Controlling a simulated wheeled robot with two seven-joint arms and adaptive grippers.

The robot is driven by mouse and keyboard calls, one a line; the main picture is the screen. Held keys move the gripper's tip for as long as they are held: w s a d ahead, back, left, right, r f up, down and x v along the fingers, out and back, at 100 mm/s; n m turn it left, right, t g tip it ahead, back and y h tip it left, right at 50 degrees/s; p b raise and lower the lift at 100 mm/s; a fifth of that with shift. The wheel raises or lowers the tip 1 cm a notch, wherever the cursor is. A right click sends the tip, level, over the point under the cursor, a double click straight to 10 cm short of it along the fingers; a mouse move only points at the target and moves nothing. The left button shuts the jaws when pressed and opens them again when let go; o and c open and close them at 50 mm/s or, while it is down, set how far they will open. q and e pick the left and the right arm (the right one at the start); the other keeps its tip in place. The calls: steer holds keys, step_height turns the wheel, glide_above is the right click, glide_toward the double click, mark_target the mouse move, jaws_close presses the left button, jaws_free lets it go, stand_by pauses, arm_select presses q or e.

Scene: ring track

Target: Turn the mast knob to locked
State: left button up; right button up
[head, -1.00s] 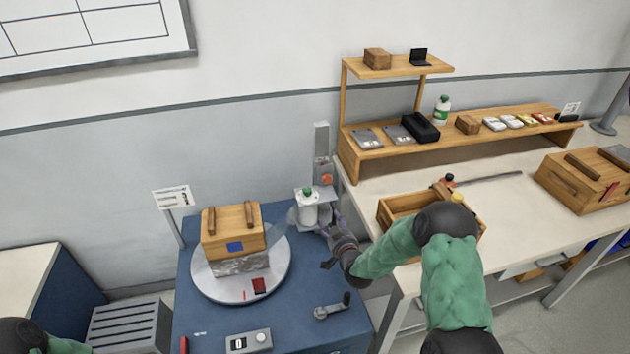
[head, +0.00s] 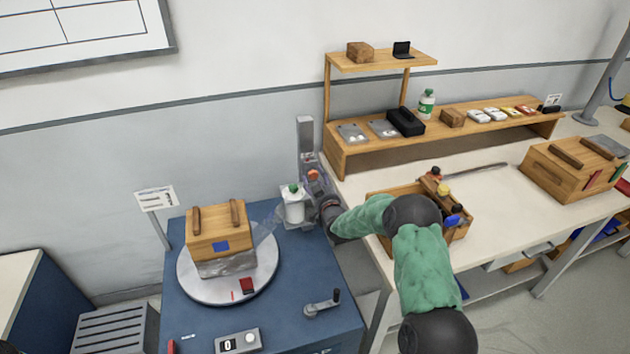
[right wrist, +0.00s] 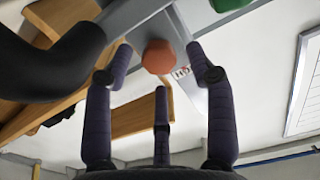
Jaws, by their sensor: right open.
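The mast knob, a red-orange faceted knob (head: 313,174), is on the grey mast (head: 305,135) at the back right corner of the blue cabinet. It also shows in the right wrist view (right wrist: 158,57), between and beyond my fingertips. My right gripper (head: 318,188) is at the mast, right by the knob. In the right wrist view its dark fingers (right wrist: 159,72) are spread around the knob with gaps on both sides. A label with lettering (right wrist: 183,72) shows beside the knob, partly hidden by a finger. My left gripper is out of view.
A white roll with a green top (head: 293,205) sits on the mast carriage, close left of my gripper. A wooden box (head: 218,232) with film at its base stands on the round turntable (head: 262,283). A bench with an open wooden tote (head: 375,192) is at right.

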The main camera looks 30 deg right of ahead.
steer(key=shift+w+d, duration=0.1)
steer(key=shift+w, duration=0.4)
steer(key=shift+r, duration=0.1)
jaws_close()
